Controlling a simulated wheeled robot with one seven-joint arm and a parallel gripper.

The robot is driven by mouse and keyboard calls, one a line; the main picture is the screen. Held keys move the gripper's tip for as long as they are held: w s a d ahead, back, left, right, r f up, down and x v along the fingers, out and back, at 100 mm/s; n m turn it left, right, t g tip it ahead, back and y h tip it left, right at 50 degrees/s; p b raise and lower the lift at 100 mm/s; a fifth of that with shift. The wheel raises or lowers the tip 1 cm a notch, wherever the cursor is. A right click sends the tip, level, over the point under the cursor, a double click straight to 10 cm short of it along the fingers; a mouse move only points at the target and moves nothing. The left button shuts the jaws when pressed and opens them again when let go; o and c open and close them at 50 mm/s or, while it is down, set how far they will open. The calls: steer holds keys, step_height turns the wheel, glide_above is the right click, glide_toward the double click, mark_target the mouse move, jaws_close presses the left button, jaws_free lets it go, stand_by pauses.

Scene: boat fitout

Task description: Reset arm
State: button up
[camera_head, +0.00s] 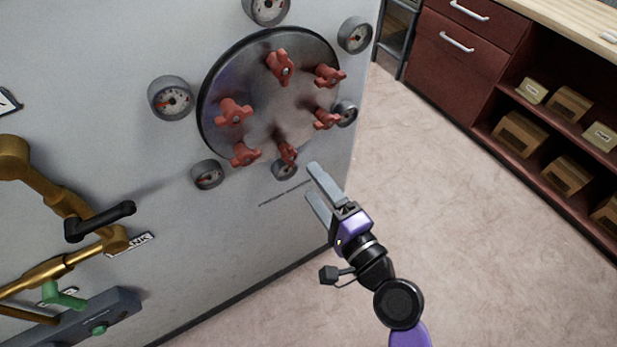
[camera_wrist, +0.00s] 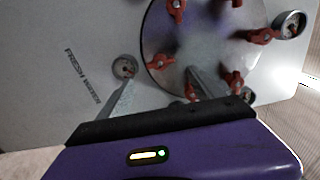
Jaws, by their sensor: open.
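My gripper (camera_head: 316,187) is open, with its two grey fingers apart and nothing seen between them. In the head view it is in front of the lower right of the panel, just below a round metal plate (camera_head: 262,92) with several red valve handles. The fingers point up and left toward the lowest handles. In the wrist view the gripper (camera_wrist: 160,88) faces the same plate (camera_wrist: 185,35), and one finger overlaps its lower edge. I cannot tell whether a finger touches the panel.
Several gauges (camera_head: 171,98) ring the plate on the grey panel (camera_head: 130,60). Brass pipes with a black lever (camera_head: 100,221) and a green handle (camera_head: 64,297) are at lower left. A dark red cabinet (camera_head: 455,55) with boxes on shelves stands at right. The floor (camera_head: 480,220) between is clear.

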steer(key=shift+s, duration=0.1)
stand_by(0.5)
steer(key=s+d+n+t+h, duration=0.3)
steer(key=s+d+n+h, duration=0.35)
steer(key=s+d, duration=0.5)
steer(key=s+d+n+g+h, duration=0.1)
steer(key=s+d, duration=0.3)
steer(key=s, duration=0.6)
steer(key=s+d+r+n+g+h, duration=0.1)
steer(key=s+d+n, duration=0.3)
steer(key=s, duration=0.6)
steer(key=shift+s+d+g+h, duration=0.35)
steer(key=shift+g+h, duration=0.25)
steer(key=shift+h, duration=0.15)
steer(key=shift+c, duration=0.3)
